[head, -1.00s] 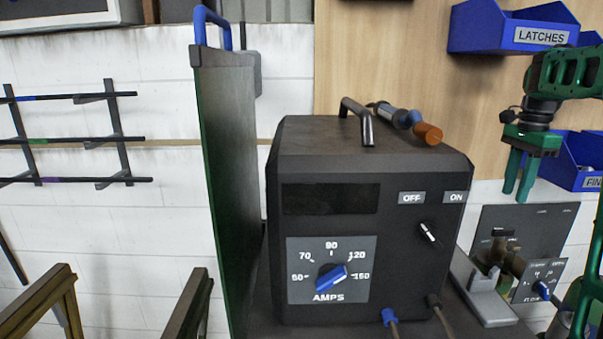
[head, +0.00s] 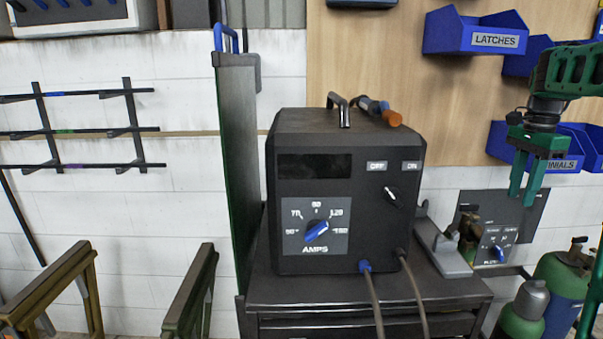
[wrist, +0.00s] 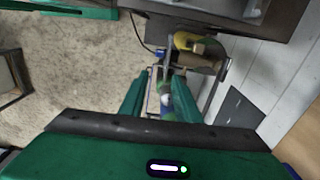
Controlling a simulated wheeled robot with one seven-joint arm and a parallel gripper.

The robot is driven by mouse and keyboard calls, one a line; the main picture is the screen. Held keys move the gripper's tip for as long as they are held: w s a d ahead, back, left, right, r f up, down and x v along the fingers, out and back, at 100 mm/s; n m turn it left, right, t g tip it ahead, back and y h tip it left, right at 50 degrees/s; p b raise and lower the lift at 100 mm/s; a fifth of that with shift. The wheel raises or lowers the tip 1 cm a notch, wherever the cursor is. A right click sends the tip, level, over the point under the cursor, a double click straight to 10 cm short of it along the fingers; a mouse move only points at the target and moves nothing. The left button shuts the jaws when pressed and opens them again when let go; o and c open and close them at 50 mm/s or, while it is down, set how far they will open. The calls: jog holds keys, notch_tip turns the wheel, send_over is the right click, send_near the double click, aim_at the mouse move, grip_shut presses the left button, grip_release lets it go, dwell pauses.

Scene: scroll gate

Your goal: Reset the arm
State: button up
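My gripper (head: 523,200) hangs with its green fingers pointing down at the right of the head view, in front of the wall. In the wrist view my gripper (wrist: 162,82) shows its two fingers apart, with nothing held between them. Floor and gas bottles show beyond the gap. My green arm comes in from the right edge of the head view; most of it is out of frame. My gripper touches nothing that I can see.
A black welder (head: 345,195) with a blue amps dial stands on a dark cart (head: 360,293). Blue bins (head: 474,33) hang on the wood panel. Gas bottles (head: 560,285) stand low right. A tall dark panel (head: 237,170) stands left of the welder.

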jog(key=s+a+f+n, duration=0.4)
jog(key=s+a+f, duration=0.1)
jog(key=s, duration=0.5)
jog(key=s+a+f+n, duration=0.4)
jog(key=s+a+f, duration=0.1)
jog(key=s, duration=0.5)
jog(key=s+a+f+n, duration=0.4)
jog(key=s+a, duration=0.3)
jog(key=s, duration=0.3)
jog(key=shift+a+f, duration=0.25)
jog(key=shift+f, duration=0.5)
jog(key=shift+w+f, duration=0.2)
jog(key=shift+w, duration=0.35)
